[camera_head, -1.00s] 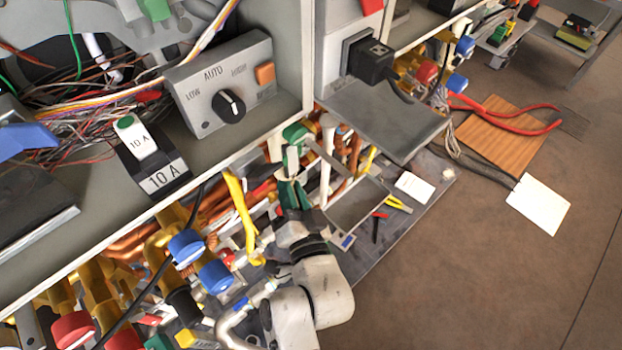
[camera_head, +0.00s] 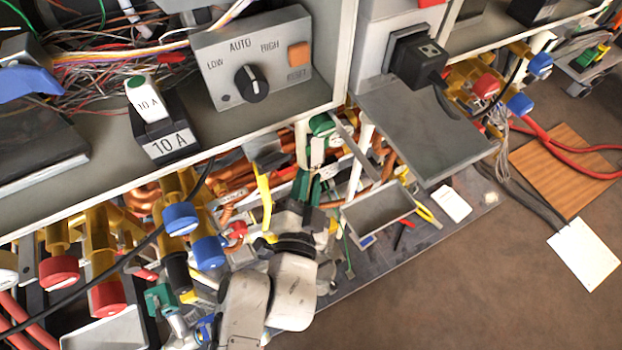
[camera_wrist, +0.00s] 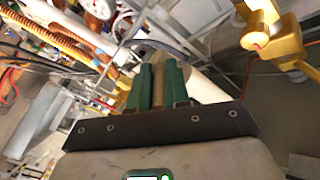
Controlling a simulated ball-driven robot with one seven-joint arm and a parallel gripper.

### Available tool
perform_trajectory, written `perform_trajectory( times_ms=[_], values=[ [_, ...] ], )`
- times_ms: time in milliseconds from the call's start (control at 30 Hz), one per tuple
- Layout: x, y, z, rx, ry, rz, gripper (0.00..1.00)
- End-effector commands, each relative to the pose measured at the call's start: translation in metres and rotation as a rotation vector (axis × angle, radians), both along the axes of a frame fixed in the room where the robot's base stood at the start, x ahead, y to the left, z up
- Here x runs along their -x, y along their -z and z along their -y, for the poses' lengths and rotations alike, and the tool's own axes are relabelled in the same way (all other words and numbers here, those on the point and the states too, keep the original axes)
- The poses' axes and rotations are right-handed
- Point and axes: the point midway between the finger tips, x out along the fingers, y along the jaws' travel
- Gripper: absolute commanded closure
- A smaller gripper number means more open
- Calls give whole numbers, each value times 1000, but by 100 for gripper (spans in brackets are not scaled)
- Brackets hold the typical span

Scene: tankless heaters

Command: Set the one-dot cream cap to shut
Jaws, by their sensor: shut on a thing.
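My gripper (camera_head: 305,188) points in under the heater's lower edge in the head view, among the pipes. In the wrist view its green fingers (camera_wrist: 158,88) are shut on a grey-tan thing (camera_wrist: 157,72), mostly hidden between them; I cannot tell whether it is the cream cap. A pale round cap (camera_head: 8,272) shows at the far left edge in the head view, beside red caps, well away from my gripper. Its dots cannot be made out. No cream cap with one dot can be read in either view.
Blue caps (camera_head: 181,218) and red caps (camera_head: 108,298) sit on brass valves to the left. A white pipe (camera_head: 359,165) stands right of my gripper. A grey tray (camera_head: 378,208) and small tools lie on the board below. The heater's control panel (camera_head: 252,65) is above. Open floor is at lower right.

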Motion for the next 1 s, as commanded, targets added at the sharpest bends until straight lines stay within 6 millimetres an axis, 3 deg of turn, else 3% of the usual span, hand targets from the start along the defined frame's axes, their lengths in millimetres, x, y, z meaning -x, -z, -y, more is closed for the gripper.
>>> perform_trajectory(
  times_ms=[167,200,300,600,767,1000],
  values=[
    [0,1,0,0,-1,-1,100],
    [0,1,0,0,-1,-1,81],
    [0,1,0,0,-1,-1,73],
    [4,1,-1,-1,-1,-1,73],
    [24,3,-4,-2,-5,-2,73],
    [71,3,-8,-4,-5,-3,73]
  ],
)
